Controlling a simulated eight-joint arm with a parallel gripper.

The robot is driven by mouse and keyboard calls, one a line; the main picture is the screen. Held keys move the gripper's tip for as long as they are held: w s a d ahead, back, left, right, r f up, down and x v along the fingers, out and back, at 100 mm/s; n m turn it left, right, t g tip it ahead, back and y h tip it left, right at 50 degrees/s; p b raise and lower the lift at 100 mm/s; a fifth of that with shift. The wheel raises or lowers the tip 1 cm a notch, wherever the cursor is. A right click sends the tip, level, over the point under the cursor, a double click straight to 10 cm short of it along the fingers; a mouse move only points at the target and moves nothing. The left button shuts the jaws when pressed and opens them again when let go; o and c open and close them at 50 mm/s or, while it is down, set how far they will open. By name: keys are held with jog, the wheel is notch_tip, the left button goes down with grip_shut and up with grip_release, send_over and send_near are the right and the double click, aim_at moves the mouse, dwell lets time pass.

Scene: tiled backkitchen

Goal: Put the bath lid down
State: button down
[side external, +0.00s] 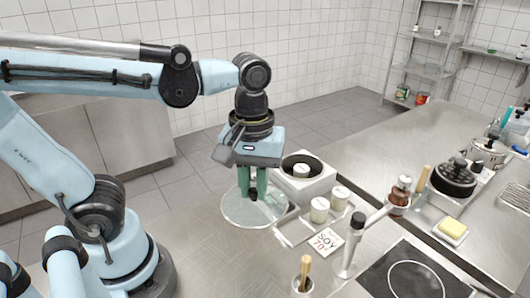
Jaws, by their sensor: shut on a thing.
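The bath lid (240,212) is a clear round glass disc with a dark knob at its middle. My gripper (253,191) points straight down with its greenish fingers shut on the knob. The lid lies about level, over the steel counter near its back edge. I cannot tell whether its underside touches the counter. The bath (316,184) is a white box just behind and to the right of the lid. Its round dark opening is uncovered, and a pale jar (301,170) stands in it.
A tray (288,230) with two pale lidded jars (320,209) is close to the lid's right. Bare counter (205,245) lies left and in front.

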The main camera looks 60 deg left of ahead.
aim_at(239, 204)
jog(key=s+f, duration=0.2)
jog(key=shift+s+a, duration=0.1)
jog(key=shift+s, duration=0.3)
jog(key=shift+a+f, duration=0.1)
jog(key=shift+a, duration=0.1)
jog(key=w+a+f, duration=0.1)
jog(key=a+f, duration=0.1)
jog(key=a, duration=0.1)
jog(key=w+a+f, duration=0.1)
jog(key=a+f, duration=0.1)
jog(key=a, duration=0.2)
jog(key=w+a+f, duration=0.1)
jog(key=a+f, duration=0.1)
jog(key=a, duration=0.1)
jog(key=shift+w+a+f, duration=0.1)
jog(key=shift+a+f, duration=0.25)
jog(key=shift+f, duration=2.05)
jog(key=shift+f, duration=0.15)
jog(key=c, duration=1)
grip_release()
jog(key=shift+c, duration=0.2)
